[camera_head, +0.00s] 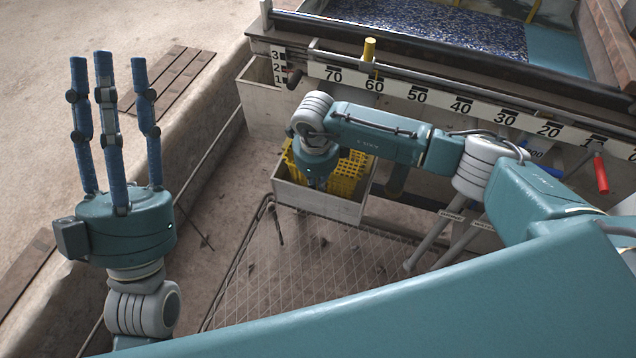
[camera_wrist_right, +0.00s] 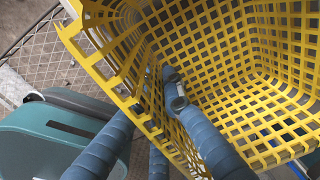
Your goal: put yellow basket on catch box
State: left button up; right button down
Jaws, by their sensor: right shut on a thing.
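The yellow basket (camera_head: 350,172) is a plastic lattice basket. In the head view it sits in or just over the open grey catch box (camera_head: 318,203); whether it rests on the box's floor cannot be seen. My right gripper (camera_head: 314,182) reaches down at the basket's left part, its fingers mostly hidden there. In the right wrist view, its blue fingers (camera_wrist_right: 150,110) are shut on the basket's wall, one inside and others outside, and the basket (camera_wrist_right: 235,75) looks empty. My left gripper (camera_head: 108,60) is open and empty, its fingers pointing up, well left of the box.
A numbered scale rail (camera_head: 420,97) with a short yellow post (camera_head: 369,50) runs behind the box. A red handle (camera_head: 601,174) hangs at the right. Metal mesh (camera_head: 300,270) covers the floor in front. A low ledge (camera_head: 170,150) runs along the left.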

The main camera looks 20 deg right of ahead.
pick_arm(q)
jog(key=shift+s+r, duration=0.1)
jog(key=shift+s+r, duration=0.15)
jog(key=shift+s, duration=0.05)
pick_arm(e)
jog(key=shift+f, duration=0.1)
